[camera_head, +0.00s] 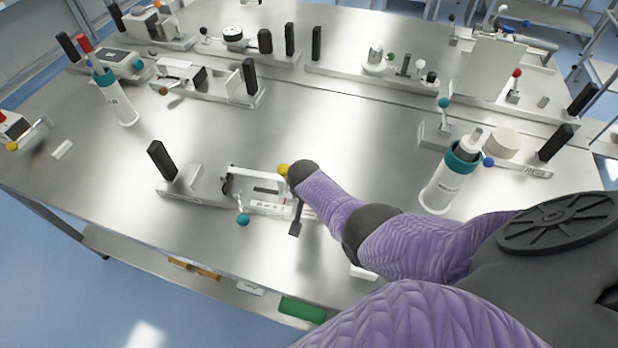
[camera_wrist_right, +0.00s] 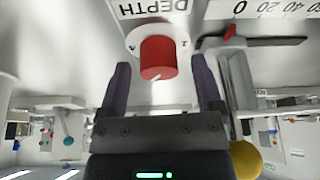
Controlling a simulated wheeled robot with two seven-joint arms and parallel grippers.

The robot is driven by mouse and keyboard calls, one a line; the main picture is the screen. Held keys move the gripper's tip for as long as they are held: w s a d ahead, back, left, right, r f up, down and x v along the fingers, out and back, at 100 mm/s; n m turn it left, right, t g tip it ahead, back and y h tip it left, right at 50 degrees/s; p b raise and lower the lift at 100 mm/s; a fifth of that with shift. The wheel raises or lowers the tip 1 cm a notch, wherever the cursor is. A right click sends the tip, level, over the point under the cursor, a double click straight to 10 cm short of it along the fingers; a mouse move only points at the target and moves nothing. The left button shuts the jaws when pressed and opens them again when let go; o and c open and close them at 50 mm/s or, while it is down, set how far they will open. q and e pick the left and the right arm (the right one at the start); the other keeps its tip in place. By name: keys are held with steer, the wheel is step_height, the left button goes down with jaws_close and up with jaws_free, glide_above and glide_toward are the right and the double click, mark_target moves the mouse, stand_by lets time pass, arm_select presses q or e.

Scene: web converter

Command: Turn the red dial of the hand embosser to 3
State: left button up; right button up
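In the right wrist view, the red dial (camera_wrist_right: 158,57) sits on a round white plate under an upside-down DEPTH label (camera_wrist_right: 152,8). A small pale mark shows low on the dial's face; the plate's small numbers are too unclear to read surely. My right gripper (camera_wrist_right: 162,63) is open, with one dark finger on each side of the dial and gaps visible between. In the head view, my right arm (camera_head: 318,190) reaches the right end of the device (camera_head: 250,178) that I take for the embosser and hides the dial there. My left gripper is not in view.
A yellow ball (camera_wrist_right: 245,160) is close beside my right gripper. A red-tipped pointer (camera_wrist_right: 232,33) lies by a numbered scale at the upper right. A teal-ended bottle (camera_head: 447,185) stands right of my arm.

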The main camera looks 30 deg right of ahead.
steer(key=shift+r, duration=0.1)
steer(key=p+v, duration=0.7)
steer(key=v, duration=0.2)
steer(key=shift+r, duration=0.35)
steer(key=shift+s, duration=0.15)
